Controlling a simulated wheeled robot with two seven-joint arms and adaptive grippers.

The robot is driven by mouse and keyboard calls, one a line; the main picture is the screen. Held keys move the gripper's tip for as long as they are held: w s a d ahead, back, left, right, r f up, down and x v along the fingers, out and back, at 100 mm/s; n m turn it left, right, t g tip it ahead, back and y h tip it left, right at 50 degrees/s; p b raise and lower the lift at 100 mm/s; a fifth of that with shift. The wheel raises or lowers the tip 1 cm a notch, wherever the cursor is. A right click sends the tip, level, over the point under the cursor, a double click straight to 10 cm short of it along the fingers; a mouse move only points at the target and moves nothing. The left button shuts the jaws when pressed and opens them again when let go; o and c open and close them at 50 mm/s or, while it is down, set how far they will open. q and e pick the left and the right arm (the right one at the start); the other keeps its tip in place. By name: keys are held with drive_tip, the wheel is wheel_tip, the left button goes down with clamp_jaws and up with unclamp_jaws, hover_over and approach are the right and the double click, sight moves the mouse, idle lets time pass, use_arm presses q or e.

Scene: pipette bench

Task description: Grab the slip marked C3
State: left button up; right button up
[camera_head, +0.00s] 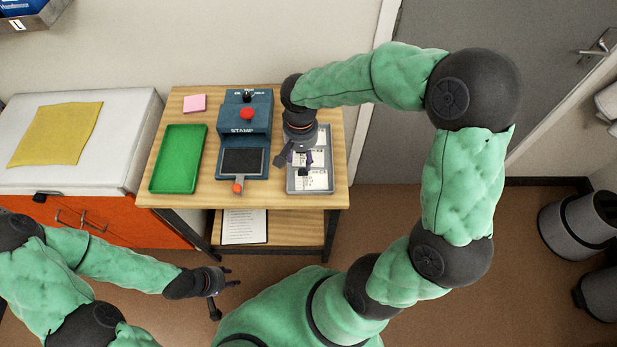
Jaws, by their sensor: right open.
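White slips with small dark print lie in a grey tray (331,187) at the right side of the wooden table. One slip (311,180) is in the tray's near part, and others show partly behind my gripper. The print is too small to tell which slip is C3. My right gripper (293,163) is open over the left part of the tray, pointing down, and hides part of the slips. Whether it touches a slip cannot be told. My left gripper (225,292) is open and empty, in front of the table and well away from the tray.
A blue stamp machine (245,112) with a red knob stands left of the tray, with a dark pad in front. A green tray (178,160) and pink notes (195,103) lie further left. A printed sheet (244,227) lies on the lower shelf.

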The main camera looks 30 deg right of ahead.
sight(303, 170)
drive_tip(key=shift+f, duration=0.55)
drive_tip(key=shift+s+f+b, duration=0.15)
drive_tip(key=shift+f+b, duration=1.3)
drive_tip(key=shift+f, duration=1.15)
drive_tip(key=c, duration=1)
